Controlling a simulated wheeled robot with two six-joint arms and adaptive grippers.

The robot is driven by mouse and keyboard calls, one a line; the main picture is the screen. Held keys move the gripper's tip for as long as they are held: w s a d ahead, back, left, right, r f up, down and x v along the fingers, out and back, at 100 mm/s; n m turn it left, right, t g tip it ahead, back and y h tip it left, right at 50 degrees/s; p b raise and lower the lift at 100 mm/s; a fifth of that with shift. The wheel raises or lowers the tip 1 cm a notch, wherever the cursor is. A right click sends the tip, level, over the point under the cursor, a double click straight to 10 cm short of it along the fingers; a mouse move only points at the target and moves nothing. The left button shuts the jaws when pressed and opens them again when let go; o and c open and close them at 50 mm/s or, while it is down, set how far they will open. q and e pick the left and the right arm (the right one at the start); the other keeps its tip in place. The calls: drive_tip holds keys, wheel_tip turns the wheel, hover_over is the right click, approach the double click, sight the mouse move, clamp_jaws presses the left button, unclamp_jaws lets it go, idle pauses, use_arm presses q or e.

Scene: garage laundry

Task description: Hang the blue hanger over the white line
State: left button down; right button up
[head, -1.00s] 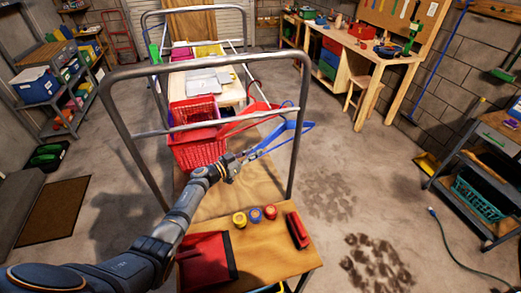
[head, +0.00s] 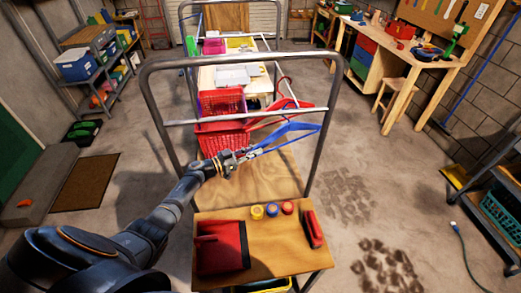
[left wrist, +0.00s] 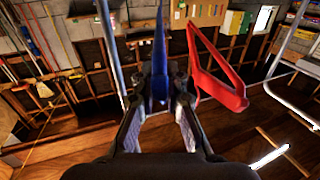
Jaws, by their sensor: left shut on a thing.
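The blue hanger (head: 290,129) is in my left gripper (head: 236,158), which is shut on it. In the left wrist view the blue hanger (left wrist: 160,55) stands edge-on between the fingers of the left gripper (left wrist: 160,88). A red hanger (head: 285,112) is at the line behind the blue one; it also shows in the left wrist view (left wrist: 213,78). My right gripper is out of view.
A metal frame (head: 158,115) rises around the line. A red basket (head: 222,138) is just behind it.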

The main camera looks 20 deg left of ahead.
use_arm(q)
drive_tip(key=r, duration=0.3)
drive_tip(key=r+p, duration=0.1)
drive_tip(key=r, duration=0.2)
drive_tip(key=a+r, duration=0.1)
drive_tip(key=r, duration=0.2)
drive_tip(key=shift+s+r+p, duration=0.1)
drive_tip(key=shift+s+p, duration=0.3)
drive_tip(key=shift+w+d+f+b, duration=0.2)
drive_tip(key=shift+d+f+b, duration=0.1)
drive_tip(key=shift+f, duration=0.15)
drive_tip(key=shift+w+d+f+b, duration=0.2)
drive_tip(key=shift+f+b, duration=0.05)
drive_tip(key=shift+f, duration=0.15)
drive_tip(key=shift+f+b, duration=0.8)
drive_tip(key=shift+f, duration=0.5)
